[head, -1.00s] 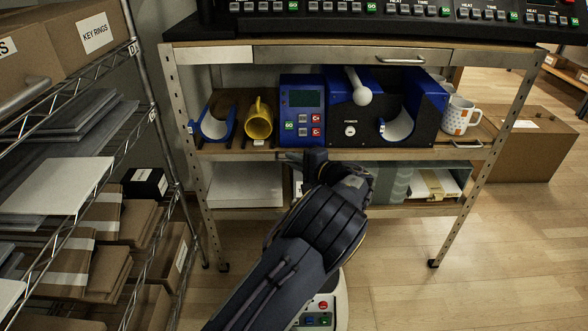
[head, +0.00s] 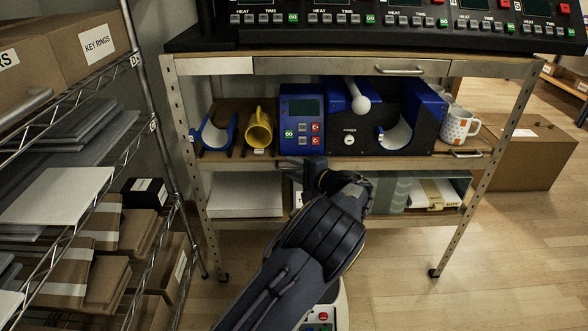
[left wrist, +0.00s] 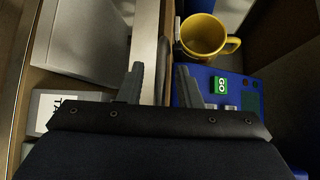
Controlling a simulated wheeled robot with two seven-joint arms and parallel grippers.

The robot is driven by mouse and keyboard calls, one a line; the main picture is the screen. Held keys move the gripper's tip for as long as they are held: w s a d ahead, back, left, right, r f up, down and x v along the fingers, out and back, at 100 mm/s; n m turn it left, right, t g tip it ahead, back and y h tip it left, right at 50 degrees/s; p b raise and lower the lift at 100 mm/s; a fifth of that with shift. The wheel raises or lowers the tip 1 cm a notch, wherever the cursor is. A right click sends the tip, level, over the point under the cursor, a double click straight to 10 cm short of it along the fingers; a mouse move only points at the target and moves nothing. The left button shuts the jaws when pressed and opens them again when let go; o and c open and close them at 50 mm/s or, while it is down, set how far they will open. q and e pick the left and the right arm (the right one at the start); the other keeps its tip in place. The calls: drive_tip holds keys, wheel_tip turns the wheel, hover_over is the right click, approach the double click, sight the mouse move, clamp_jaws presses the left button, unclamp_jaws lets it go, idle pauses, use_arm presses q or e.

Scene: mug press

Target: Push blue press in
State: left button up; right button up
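The blue press (head: 428,104), with a black front, a "POWER" switch and a white-ball lever (head: 358,100), stands on the middle shelf of the workbench. A blue control box (head: 301,105) with a screen and GO button is at its left; it also shows in the left wrist view (left wrist: 242,88). My left gripper (head: 288,166) is just below the shelf's front edge, under the control box. In the left wrist view its two fingers (left wrist: 162,85) are apart with nothing held between them. The press does not show clearly in that view. My right gripper is not in view.
A yellow mug (head: 259,132) and a blue cradle piece (head: 214,134) are left of the control box. A white mug with orange patches (head: 459,127) is right of the press. A wire rack (head: 150,122) of boxes stands at the left.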

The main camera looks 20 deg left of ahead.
use_arm(q)
drive_tip(key=p+v, duration=0.1)
drive_tip(key=v, duration=0.6)
drive_tip(key=shift+s+d, duration=0.2)
drive_tip(key=shift+d, duration=0.15)
